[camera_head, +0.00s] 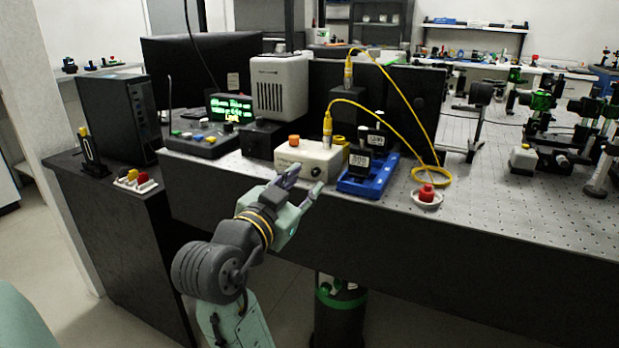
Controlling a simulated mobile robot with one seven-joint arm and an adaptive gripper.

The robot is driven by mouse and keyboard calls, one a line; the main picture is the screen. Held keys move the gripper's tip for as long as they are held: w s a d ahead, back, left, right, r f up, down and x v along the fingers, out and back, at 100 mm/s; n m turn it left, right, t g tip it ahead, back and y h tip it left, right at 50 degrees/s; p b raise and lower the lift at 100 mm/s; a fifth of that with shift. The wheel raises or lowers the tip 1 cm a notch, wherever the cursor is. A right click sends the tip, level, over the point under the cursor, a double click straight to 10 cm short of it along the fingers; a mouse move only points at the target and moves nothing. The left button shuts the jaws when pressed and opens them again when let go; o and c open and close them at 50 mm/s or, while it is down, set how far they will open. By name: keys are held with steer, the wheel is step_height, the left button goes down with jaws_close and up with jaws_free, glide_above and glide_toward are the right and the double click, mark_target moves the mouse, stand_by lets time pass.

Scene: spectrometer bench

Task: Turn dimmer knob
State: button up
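A cream control box (320,155) stands near the front edge of the bench, with an orange cap (294,141) on top. A small dark round knob (315,172) shows on its front face; I cannot read any label that marks it as the dimmer. My gripper (306,178) is in front of this face, its two fingers spread apart with nothing between them. The left fingertip overlaps the lower left of the box face and hides part of it. I cannot tell whether either finger touches the box or the knob.
A blue tray (365,187) with black labelled blocks stands just right of the box. A yellow cable (405,137) loops above and behind it. A red button (427,193) sits further right. A control panel (203,145) lies left. The perforated bench top (490,200) is clear at front right.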

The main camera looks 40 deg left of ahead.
steer(key=v, duration=0.8)
steer(key=shift+r, duration=0.1)
